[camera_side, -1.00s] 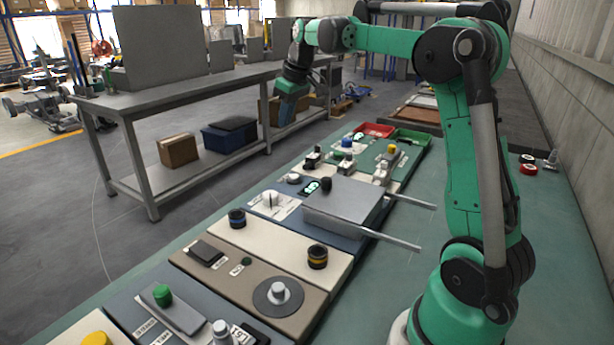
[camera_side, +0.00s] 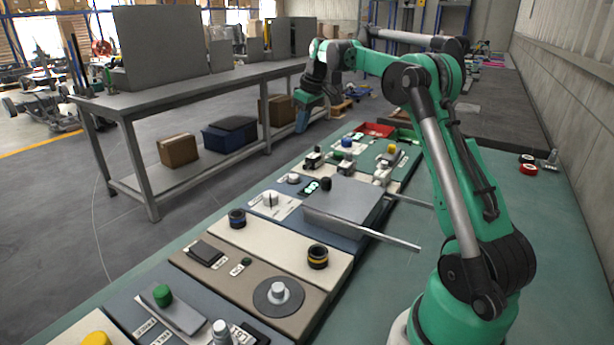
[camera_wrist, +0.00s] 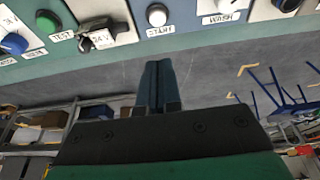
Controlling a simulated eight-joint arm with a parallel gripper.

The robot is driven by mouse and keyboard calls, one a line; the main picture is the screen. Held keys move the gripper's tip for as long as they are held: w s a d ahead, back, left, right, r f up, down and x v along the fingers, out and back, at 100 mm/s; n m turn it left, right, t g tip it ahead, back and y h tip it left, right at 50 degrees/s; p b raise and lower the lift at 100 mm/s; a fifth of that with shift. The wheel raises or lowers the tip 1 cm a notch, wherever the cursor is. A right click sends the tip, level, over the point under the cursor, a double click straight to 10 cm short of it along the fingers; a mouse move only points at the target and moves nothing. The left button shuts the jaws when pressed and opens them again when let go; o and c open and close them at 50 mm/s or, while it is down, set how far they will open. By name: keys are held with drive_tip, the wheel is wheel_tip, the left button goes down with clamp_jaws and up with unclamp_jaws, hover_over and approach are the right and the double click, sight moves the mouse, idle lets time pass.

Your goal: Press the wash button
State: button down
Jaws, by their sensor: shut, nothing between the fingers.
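My gripper (camera_side: 307,98) hangs in the air beyond the far left side of the panel row in the side view. In the wrist view its two blue fingers (camera_wrist: 157,75) are together and empty, over the floor beside the panel edge. Along that edge is a white button (camera_wrist: 157,15) labelled something like START. To its right is a small, blurred label (camera_wrist: 220,18) that may read WASH; the pale control above it (camera_wrist: 229,5) is cut off by the frame. In the side view I cannot tell which control is the wash button.
A green button (camera_wrist: 48,21), a blue knob (camera_wrist: 14,43) and a black switch (camera_wrist: 100,35) line the panel edge. A grey lidded box (camera_side: 342,197) with protruding bars stands mid-row. A steel workbench (camera_side: 200,90) stands across the aisle.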

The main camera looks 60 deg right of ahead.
sight(294, 176)
drive_tip(key=x, duration=0.7)
drive_tip(key=s+x, duration=0.1)
drive_tip(key=x, duration=0.3)
drive_tip(key=shift+f, duration=0.6)
drive_tip(key=shift+f, duration=1.1)
drive_tip(key=shift+r, duration=0.15)
drive_tip(key=w+v, duration=0.1)
drive_tip(key=v, duration=1.3)
drive_tip(key=shift+w+r, duration=0.15)
drive_tip(key=shift+w, duration=0.05)
